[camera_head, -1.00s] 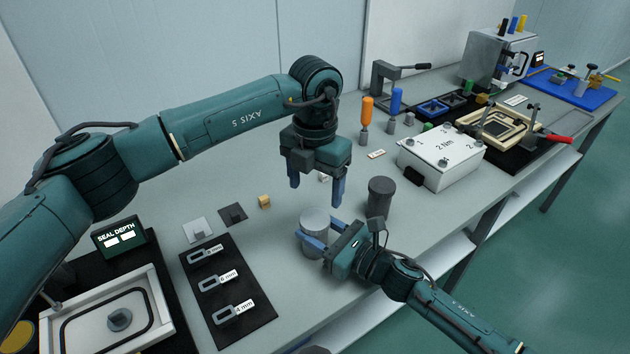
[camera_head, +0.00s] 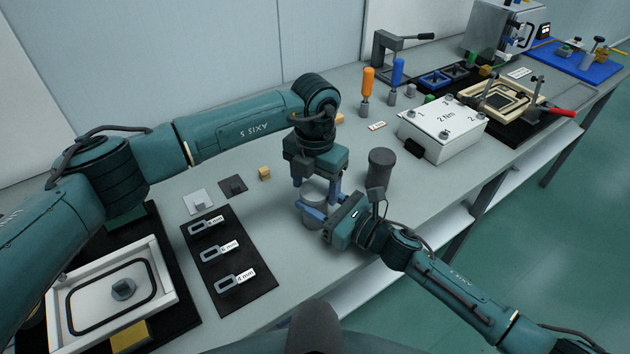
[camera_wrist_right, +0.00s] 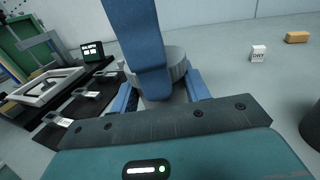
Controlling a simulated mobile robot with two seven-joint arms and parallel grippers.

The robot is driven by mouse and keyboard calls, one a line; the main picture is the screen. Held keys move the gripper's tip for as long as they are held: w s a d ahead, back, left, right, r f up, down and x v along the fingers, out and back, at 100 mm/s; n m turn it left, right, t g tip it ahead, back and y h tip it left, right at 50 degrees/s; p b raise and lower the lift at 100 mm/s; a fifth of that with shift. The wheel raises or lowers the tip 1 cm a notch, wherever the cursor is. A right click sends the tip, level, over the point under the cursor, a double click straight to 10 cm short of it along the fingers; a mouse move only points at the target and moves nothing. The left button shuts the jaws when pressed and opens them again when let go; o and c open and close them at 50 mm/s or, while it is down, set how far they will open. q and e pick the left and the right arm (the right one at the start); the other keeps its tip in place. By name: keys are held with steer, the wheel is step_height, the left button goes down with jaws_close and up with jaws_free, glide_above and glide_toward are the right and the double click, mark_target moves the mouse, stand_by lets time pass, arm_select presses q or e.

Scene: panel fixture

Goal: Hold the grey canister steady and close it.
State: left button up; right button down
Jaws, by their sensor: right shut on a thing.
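The grey canister (camera_head: 316,214) stands upright near the bench's front edge. My right gripper (camera_head: 312,220) is shut on its side, low down, from the front right. My left gripper (camera_head: 316,190) points straight down over the canister, its fingers apart on either side of the canister's top. The left palm hides most of that top, so I cannot tell whether a lid is seated. In the right wrist view, a left finger (camera_wrist_right: 147,60) stands in front of the canister (camera_wrist_right: 176,66), between the right fingers.
A dark grey cylinder (camera_head: 381,170) stands close by on the right, behind my right wrist. A white 2 Nm box (camera_head: 443,130) is beyond it. A black mat (camera_head: 245,275) with several marked gauges lies left.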

arm_select(q)
steer(key=c, duration=0.8)
steer(key=o, duration=1.1)
steer(key=shift+o, duration=0.2)
steer(key=shift+r, duration=0.15)
step_height(320, 180, up, 12)
arm_select(e)
steer(key=c, duration=0.6)
jaws_free()
